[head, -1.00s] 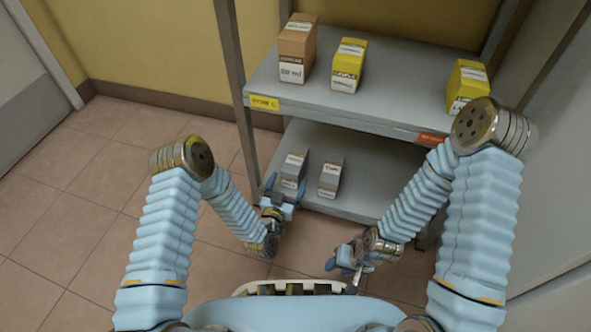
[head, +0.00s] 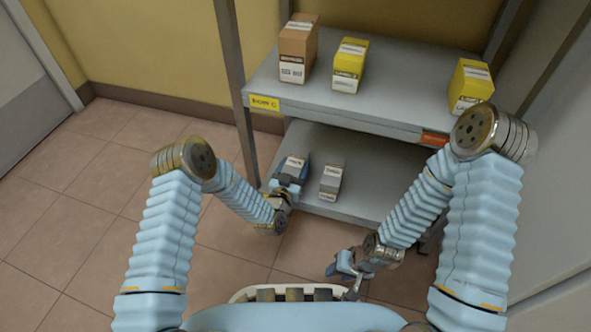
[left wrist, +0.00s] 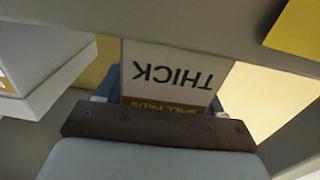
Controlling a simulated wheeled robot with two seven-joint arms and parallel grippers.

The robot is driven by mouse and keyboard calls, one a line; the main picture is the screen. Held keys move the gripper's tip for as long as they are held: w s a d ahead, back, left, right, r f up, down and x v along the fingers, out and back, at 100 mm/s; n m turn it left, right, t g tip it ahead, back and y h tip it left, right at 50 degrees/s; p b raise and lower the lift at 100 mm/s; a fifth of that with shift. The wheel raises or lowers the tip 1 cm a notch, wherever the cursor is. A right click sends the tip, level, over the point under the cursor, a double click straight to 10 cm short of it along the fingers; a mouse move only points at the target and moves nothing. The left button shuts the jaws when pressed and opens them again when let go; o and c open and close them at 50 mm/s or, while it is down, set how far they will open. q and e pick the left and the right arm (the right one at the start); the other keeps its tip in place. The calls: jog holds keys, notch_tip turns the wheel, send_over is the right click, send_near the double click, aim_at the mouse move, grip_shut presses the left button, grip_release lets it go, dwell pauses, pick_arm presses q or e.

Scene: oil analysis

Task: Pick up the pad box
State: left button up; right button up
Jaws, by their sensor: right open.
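The pad box (head: 295,163) is a small grey box with a white label on the lower shelf, the left one of two. In the left wrist view its label (left wrist: 170,75) reads "THICK" and "SPILL PADS" upside down. My left gripper (head: 289,180) is at the box's front, with its blue fingers on either side of it. Whether the fingers press on the box cannot be told. My right gripper (head: 345,268) is open and empty, low in front of my body and away from the shelf.
A second grey box (head: 330,181) stands just right of the pad box. The upper shelf (head: 400,97) overhangs them and carries a brown box (head: 297,50) and two yellow boxes (head: 348,66) (head: 470,86). A shelf post (head: 232,80) rises at left. The tiled floor at left is clear.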

pick_arm(q)
jog(key=c, duration=0.6)
jog(key=shift+r, duration=0.15)
